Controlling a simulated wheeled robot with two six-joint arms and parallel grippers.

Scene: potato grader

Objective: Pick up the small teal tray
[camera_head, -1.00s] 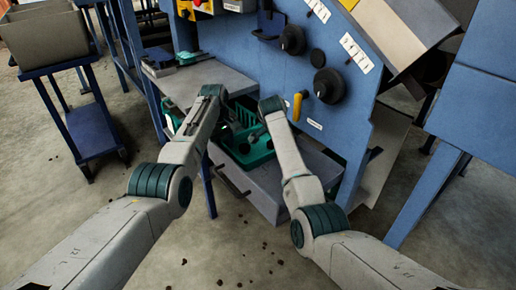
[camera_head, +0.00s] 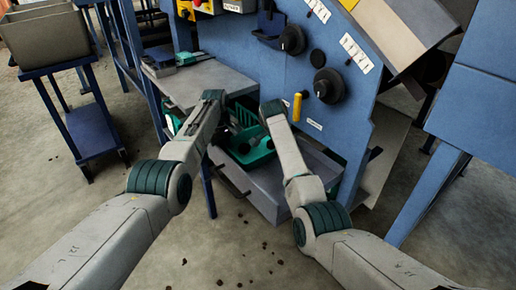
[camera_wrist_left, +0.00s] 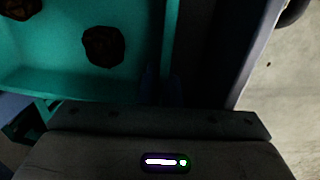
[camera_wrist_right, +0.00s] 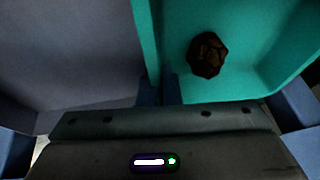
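The small teal tray (camera_head: 262,157) sits in a grey bin under the bench, with dark potato-like lumps in it. In the left wrist view, the tray (camera_wrist_left: 120,78) has its side wall between the close-set fingers of my left gripper (camera_wrist_left: 162,88). In the right wrist view, the tray (camera_wrist_right: 240,20) has its opposite side wall between the fingers of my right gripper (camera_wrist_right: 159,90). Both grippers look shut on these walls. In the head view my left gripper (camera_head: 230,130) is small and dark at the tray, and my right forearm hides much of my right gripper.
A blue cart (camera_head: 92,130) stands far left.

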